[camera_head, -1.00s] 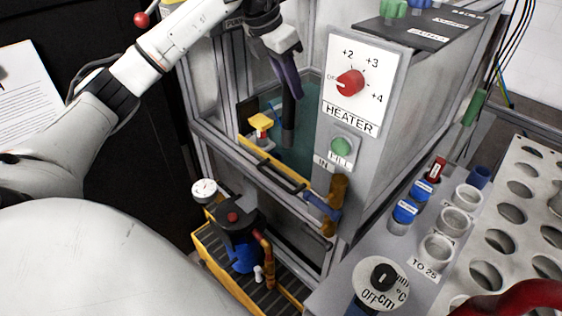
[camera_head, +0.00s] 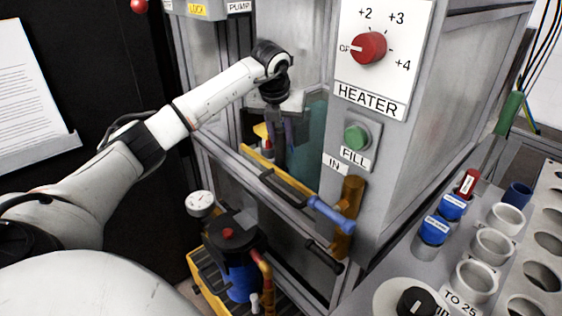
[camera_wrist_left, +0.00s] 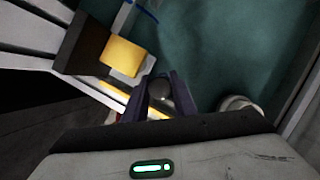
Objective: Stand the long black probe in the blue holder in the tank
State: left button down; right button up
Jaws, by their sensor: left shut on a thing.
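My left gripper (camera_head: 279,135) is shut on the long black probe (camera_head: 280,158) inside the tank frame, pointing down. In the left wrist view, the probe's round dark end (camera_wrist_left: 160,90) shows between the two dark purple fingers. The tank (camera_head: 310,140) holds teal water, which fills much of the wrist view. A thin blue-edged piece (camera_wrist_left: 124,14) shows at the top of the wrist view; I cannot tell whether it is the blue holder. The probe's lower end is partly hidden behind the tank's front rail. My right gripper is not in view.
A yellow block (camera_wrist_left: 122,57) on a dark mount is close to the left finger. The heater box (camera_head: 368,90) stands right of the tank. A yellow front rail (camera_head: 252,158) with a black handle crosses the tank front. A pump (camera_head: 235,255) sits below.

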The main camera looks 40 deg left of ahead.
aim_at(281, 153)
pick_arm(q)
notch_tip(281, 153, down, 7)
jog(key=shift+r+b, duration=0.15)
jog(key=shift+b, duration=0.65)
jog(key=shift+r, duration=0.1)
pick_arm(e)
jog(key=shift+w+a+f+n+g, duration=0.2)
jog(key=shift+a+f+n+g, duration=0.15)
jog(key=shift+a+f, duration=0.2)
pick_arm(q)
jog(key=c, duration=1.5)
grip_release()
jog(key=shift+o, duration=0.2)
jog(key=shift+r, duration=0.25)
jog(key=p+v, duration=0.3)
jog(key=v, duration=0.8)
jog(key=shift+r, duration=0.25)
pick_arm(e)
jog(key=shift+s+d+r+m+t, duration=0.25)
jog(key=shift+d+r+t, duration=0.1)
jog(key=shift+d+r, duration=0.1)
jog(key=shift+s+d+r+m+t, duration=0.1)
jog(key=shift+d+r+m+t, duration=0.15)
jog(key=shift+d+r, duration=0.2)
pick_arm(q)
jog(key=shift+s+d, duration=0.1)
